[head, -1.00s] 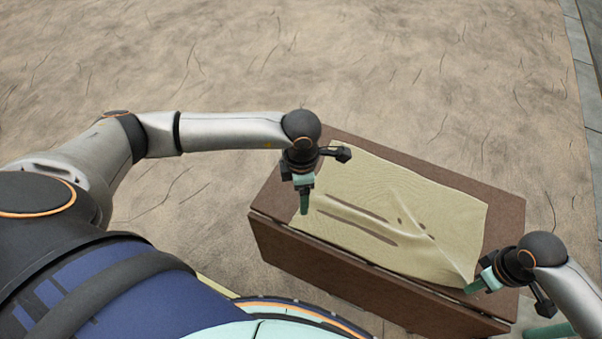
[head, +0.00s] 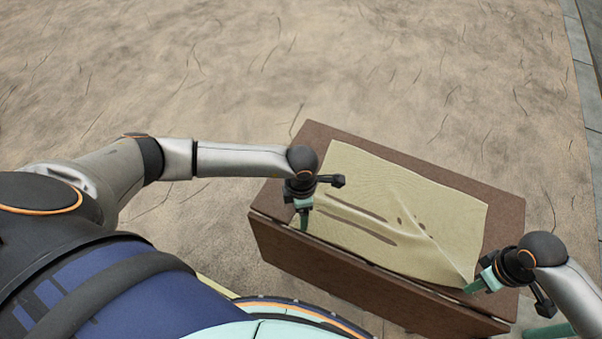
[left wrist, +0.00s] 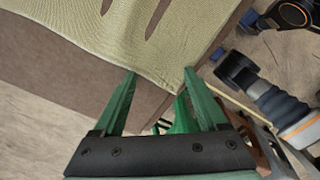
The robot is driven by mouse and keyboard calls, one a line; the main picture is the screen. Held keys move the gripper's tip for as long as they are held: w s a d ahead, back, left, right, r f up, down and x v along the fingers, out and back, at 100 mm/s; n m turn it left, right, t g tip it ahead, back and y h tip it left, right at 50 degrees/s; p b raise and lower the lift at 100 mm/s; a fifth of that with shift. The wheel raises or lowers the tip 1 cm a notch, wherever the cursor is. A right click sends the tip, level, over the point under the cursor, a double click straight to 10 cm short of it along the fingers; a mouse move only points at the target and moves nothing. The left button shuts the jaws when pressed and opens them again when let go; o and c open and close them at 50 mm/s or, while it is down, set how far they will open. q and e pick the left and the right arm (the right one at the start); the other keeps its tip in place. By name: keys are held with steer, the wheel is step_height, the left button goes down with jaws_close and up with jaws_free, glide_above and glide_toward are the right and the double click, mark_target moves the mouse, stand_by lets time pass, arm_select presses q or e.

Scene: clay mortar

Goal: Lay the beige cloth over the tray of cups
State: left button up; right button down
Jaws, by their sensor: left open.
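The beige cloth (head: 400,212) lies spread over most of the brown box-like table (head: 330,270). Long and small brown patches show through it. Creases run to its near right corner. No cups or tray can be made out. My left gripper (head: 304,224) is at the cloth's left near corner. In the left wrist view my left gripper (left wrist: 160,84) has its fingers apart, and the edge of the cloth (left wrist: 100,45) lies just beyond and between the tips. My right gripper (head: 470,287) is at the near right corner, its fingers closed where the creases meet.
A bare brown strip of the table top (head: 505,215) shows along the right and far edges. Sandy ground (head: 300,70) lies open behind the table. In the left wrist view, parts of my own body are at the right.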

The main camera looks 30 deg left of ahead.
arm_select(q)
steer(key=shift+f, duration=0.15)
steer(key=shift+c, duration=1)
steer(key=shift+s+a, duration=0.15)
jaws_close()
steer(key=shift+r, duration=2.55)
